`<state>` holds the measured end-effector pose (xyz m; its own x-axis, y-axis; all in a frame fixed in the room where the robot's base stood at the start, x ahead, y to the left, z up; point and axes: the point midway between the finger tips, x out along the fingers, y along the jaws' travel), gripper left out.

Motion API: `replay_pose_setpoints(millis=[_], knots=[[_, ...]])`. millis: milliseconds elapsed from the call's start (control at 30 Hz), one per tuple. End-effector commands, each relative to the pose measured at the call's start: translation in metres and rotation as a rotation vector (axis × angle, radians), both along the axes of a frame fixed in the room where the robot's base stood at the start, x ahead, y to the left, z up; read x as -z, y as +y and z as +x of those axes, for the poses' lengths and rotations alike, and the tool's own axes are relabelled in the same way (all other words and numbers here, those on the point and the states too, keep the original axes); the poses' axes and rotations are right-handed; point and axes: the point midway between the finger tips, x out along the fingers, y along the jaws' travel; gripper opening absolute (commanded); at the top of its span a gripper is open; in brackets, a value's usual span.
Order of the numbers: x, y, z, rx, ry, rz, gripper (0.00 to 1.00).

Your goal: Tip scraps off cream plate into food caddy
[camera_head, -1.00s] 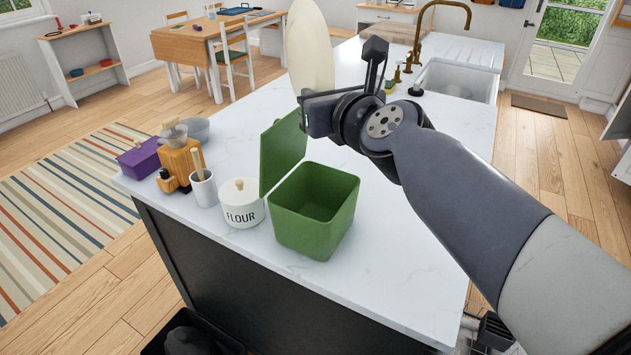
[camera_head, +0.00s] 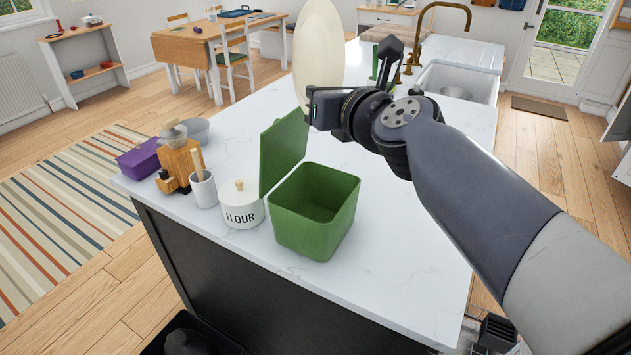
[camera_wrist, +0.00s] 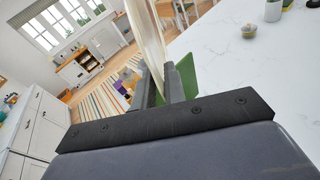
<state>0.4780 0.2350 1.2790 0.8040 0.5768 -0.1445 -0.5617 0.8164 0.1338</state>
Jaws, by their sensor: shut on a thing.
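The cream plate (camera_head: 319,48) stands on edge, nearly upright, above the worktop behind the green food caddy. My gripper (camera_head: 311,106) is shut on the plate's lower rim. In the wrist view the plate (camera_wrist: 146,38) rises between the two fingers of my gripper (camera_wrist: 163,82). No scraps show on the plate face in view; its other face is hidden. The food caddy (camera_head: 311,240) stands open on the worktop, below and nearer than the plate. Its lid (camera_head: 283,150) is raised at the left. The visible part of its inside looks empty.
A sink (camera_head: 457,82) and brass tap lie at the back right. Worktop right of the caddy is clear.

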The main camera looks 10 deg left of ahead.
Motion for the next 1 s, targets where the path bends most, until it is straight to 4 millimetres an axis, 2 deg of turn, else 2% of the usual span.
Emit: replay_pose_setpoints(millis=[1000], knots=[[-0.0001, -0.0073, 0.005, 0.001, 0.075, 0.114, 0.0]])
